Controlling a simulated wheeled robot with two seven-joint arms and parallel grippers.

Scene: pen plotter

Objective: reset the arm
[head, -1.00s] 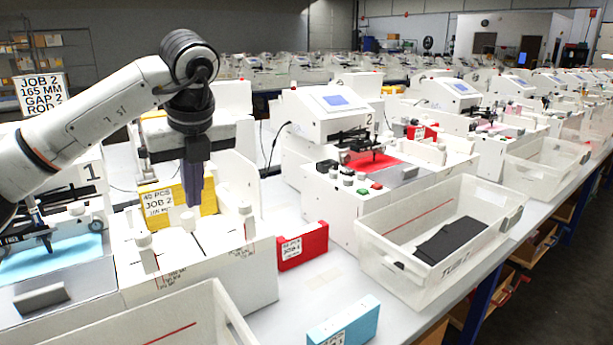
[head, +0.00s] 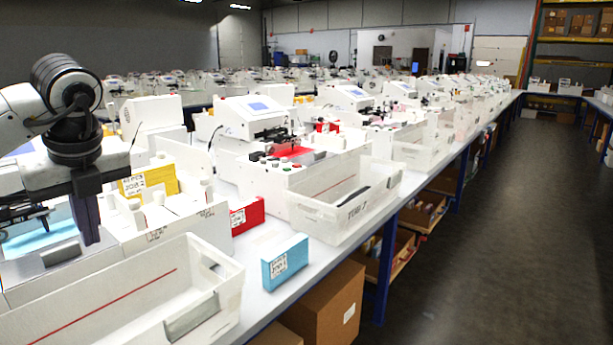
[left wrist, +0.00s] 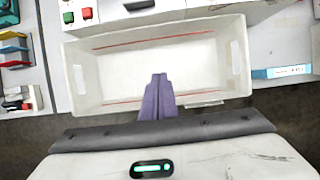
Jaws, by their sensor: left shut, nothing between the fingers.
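My left arm comes in from the left in the head view, and its gripper (head: 88,222) points down with its fingers together and nothing between them. It is in front of the first plotter station, near a blue sheet (head: 38,236). In the left wrist view the purple-grey fingers (left wrist: 158,98) are closed above a white bin (left wrist: 235,55). That bin looks empty on its bare floor, with a red line along its walls. My right gripper is not in either view.
A yellow box (head: 160,178), a red box (head: 246,214) and a blue box (head: 285,262) stand on the bench. A white bin (head: 215,262) is at the front and another (head: 325,215) stands farther along with a dark item inside. The floor at right is clear.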

